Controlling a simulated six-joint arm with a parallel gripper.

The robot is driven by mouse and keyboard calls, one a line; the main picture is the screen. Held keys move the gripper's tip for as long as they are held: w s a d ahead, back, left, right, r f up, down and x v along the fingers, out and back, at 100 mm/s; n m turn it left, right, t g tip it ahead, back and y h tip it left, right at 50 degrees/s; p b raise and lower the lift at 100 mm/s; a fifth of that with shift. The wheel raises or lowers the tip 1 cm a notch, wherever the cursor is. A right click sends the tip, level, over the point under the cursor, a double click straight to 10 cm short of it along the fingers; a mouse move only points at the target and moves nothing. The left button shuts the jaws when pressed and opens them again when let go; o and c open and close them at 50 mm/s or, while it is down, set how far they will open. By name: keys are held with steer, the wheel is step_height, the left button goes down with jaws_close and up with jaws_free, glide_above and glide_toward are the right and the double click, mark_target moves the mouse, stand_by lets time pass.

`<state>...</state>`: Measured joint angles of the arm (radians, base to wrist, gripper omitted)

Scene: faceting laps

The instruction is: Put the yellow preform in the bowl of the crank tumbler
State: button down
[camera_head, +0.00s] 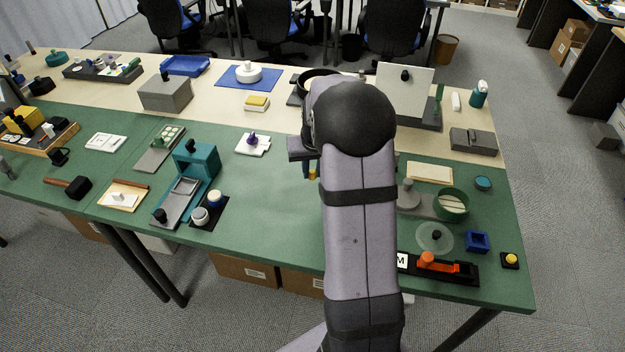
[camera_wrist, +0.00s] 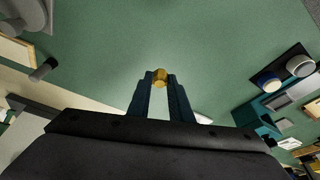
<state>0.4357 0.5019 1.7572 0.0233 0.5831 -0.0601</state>
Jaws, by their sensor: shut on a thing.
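My gripper (camera_wrist: 160,90) is shut on the yellow preform (camera_wrist: 159,77), a small piece held between the fingertips in the wrist view, above the green mat. In the head view my arm hides most of the gripper; a small yellow bit of the preform (camera_head: 312,174) shows below it. A green round bowl-like vessel (camera_head: 451,203) with pale bars inside stands right of my arm, beside a grey post (camera_head: 408,193). It may be the crank tumbler, but I cannot be sure. A dark round ring (camera_head: 318,77) at the back is partly hidden by my arm.
Left of my arm stand a teal press (camera_head: 196,163) and a black pad with two round pots (camera_head: 208,211). On the right are a clear disc (camera_head: 435,238), a blue block (camera_head: 477,241) and an orange-handled black device (camera_head: 438,267). The green mat just left of my arm is clear.

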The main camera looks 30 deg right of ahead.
steer(key=shift+r, duration=0.25)
steer(key=s+d+m+g+h, duration=0.1)
steer(key=s+d+m, duration=0.35)
steer(key=d, duration=0.45)
steer(key=s+d+m+g+h, duration=0.1)
steer(key=s+d+m, duration=0.35)
steer(key=d, duration=0.55)
steer(key=s+d+r+m+g, duration=0.25)
steer(key=s+d+m, duration=0.65)
steer(key=s+d, duration=0.5)
steer(key=shift+s+a+f+p, duration=0.25)
steer(key=shift+f+p, duration=0.2)
steer(key=shift+f, duration=1.15)
steer(key=shift+s+a+f+p, duration=0.2)
steer(key=shift+f+p, duration=0.2)
steer(key=shift+f, duration=1.2)
steer(key=shift+s+a+f+p, duration=0.2)
steer(key=shift+f+p, duration=0.25)
steer(key=shift+f, duration=1.15)
steer(key=shift+d+f, duration=0.1)
steer(key=shift+f, duration=0.35)
